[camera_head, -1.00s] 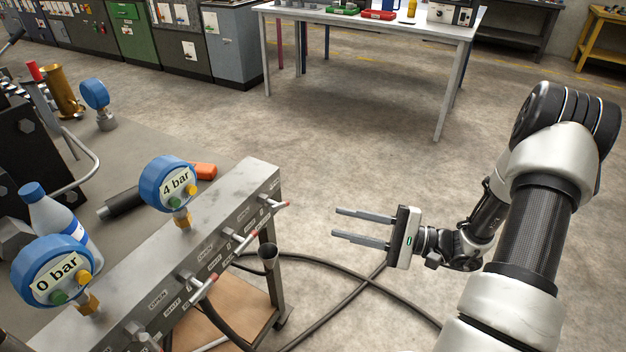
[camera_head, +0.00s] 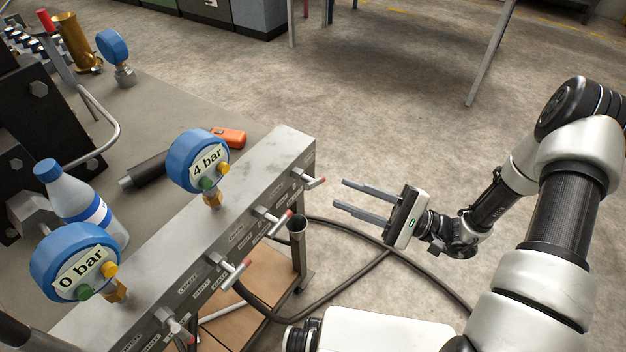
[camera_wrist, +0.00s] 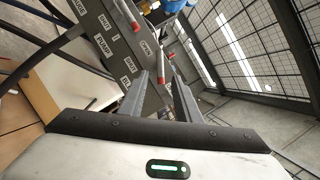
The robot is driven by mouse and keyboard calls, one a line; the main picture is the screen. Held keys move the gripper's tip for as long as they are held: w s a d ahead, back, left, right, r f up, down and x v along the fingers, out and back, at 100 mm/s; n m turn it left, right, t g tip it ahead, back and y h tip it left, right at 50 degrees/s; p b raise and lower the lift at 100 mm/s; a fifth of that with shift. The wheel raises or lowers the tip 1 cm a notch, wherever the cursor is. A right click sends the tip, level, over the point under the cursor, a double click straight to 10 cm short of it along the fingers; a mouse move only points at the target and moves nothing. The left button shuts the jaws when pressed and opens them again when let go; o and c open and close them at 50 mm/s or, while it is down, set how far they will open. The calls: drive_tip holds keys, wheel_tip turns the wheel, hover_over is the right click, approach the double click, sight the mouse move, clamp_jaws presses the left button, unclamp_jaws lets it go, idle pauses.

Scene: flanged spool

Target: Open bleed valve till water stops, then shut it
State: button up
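The far-end valve (camera_head: 310,182) is closest to my gripper; others are the second valve (camera_head: 272,217), the third (camera_head: 232,270) and the nearest (camera_head: 178,328). One blue gauge (camera_head: 198,162) reads 4 bar, the other (camera_head: 75,262) 0 bar.
A plastic bottle (camera_head: 80,205), orange tool (camera_head: 229,137), dark cylinder (camera_head: 148,171) and third blue gauge (camera_head: 113,50) stand or lie on the bench. A black hose (camera_head: 375,262) loops on the floor. Open floor lies behind my gripper.

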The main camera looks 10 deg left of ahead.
sight(312, 179)
drive_tip(key=x, duration=0.9)
